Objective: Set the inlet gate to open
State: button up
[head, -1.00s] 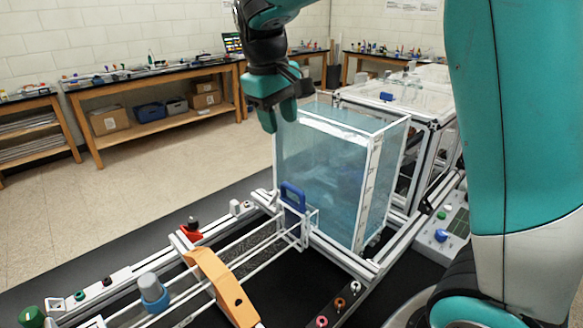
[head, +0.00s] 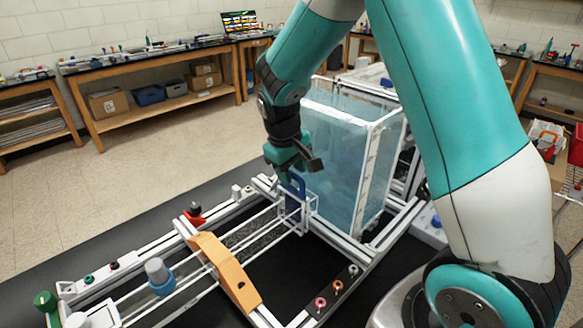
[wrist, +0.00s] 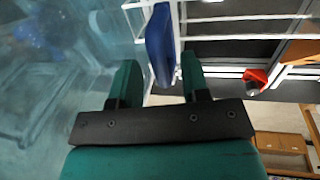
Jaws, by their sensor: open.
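The inlet gate is a blue plate with a handle (head: 294,186) at the tank end of the clear flume channel. In the wrist view the blue gate (wrist: 160,46) lies just ahead of my fingertips, in line with the gap between them. My gripper (head: 291,166) is open and sits right above the gate handle in the head view, partly hiding its top. In the wrist view my gripper (wrist: 160,75) shows two teal fingers apart with nothing held. I cannot tell whether the fingers touch the gate.
The water tank (head: 345,150) stands right behind the gate, close to my gripper. An orange bridge piece (head: 226,270) and a grey-blue knob (head: 158,275) sit along the channel. A red part (head: 194,214) is on the left rail.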

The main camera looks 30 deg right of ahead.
aim_at(292, 174)
jog(key=shift+f, duration=0.1)
grip_shut()
notch_tip(292, 174, up, 5)
jog(key=p, duration=0.3)
grip_release()
jog(key=a+r+b, duration=0.2)
jog(key=a+r, duration=0.1)
jog(key=r, duration=1.4)
jog(key=shift+s+a, duration=0.2)
jog(key=shift+s, duration=0.1)
